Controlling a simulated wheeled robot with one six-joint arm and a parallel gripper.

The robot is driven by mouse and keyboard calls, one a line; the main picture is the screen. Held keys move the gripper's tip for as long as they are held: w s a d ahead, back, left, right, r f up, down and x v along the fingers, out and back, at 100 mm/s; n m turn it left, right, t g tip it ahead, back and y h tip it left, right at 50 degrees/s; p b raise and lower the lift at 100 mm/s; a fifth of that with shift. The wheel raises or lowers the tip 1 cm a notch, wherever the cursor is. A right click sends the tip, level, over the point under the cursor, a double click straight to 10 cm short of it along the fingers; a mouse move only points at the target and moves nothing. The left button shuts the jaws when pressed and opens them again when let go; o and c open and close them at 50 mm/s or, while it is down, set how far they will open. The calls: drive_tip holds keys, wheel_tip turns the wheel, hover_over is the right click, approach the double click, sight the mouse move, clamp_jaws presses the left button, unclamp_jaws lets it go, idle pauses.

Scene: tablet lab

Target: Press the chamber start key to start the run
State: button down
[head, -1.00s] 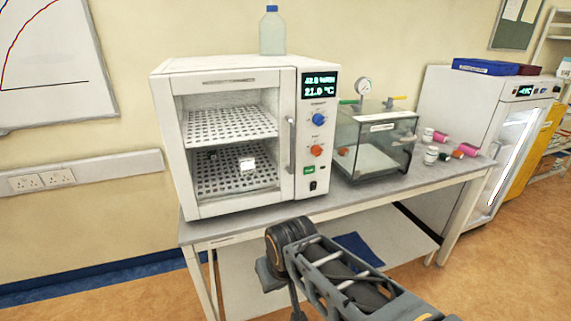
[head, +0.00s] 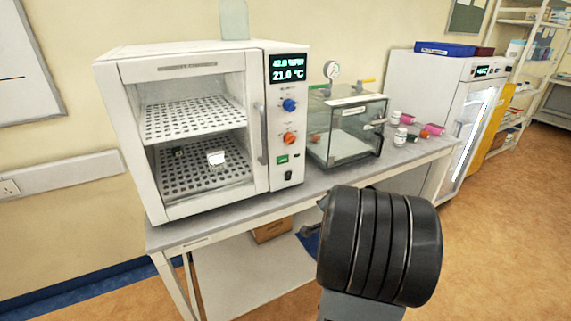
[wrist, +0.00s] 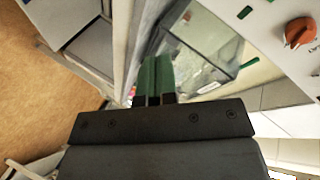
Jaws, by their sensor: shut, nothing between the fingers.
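The white chamber (head: 185,62) stands on the bench with its glazed door closed. Its right panel has a lit display (head: 289,68) reading 21.0 °C, a blue knob (head: 290,105), an orange knob (head: 290,138) and a green key (head: 282,159), which I take as the start key. In the wrist view the green key (wrist: 244,12) and the orange knob (wrist: 299,33) show at the top right. My gripper (wrist: 154,62) is shut and empty, its green fingers to the left of the key and apart from it. In the head view my arm hides the fingers.
A clear glass box (head: 349,121) with a gauge (head: 332,70) stands right of the chamber. Several small pots (head: 400,136) lie beyond it on the bench (head: 205,222). A fridge (head: 428,85) stands at the right. The bench's front strip below the panel is clear.

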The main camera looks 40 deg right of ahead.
sight(284, 160)
drive_tip(key=w+a+r+m+t+y, duration=0.3)
drive_tip(key=a+r+t+y, duration=0.1)
drive_tip(key=r+t, duration=0.1)
drive_tip(key=shift+w+a+r+t, duration=0.3)
drive_tip(key=shift+a+r, duration=0.1)
drive_tip(key=shift+r, duration=0.3)
drive_tip(key=w, duration=0.4)
drive_tip(key=w+d, duration=0.1)
drive_tip(key=w, duration=0.8)
drive_tip(key=shift+w+d+p, duration=0.35)
drive_tip(key=shift+w, duration=0.05)
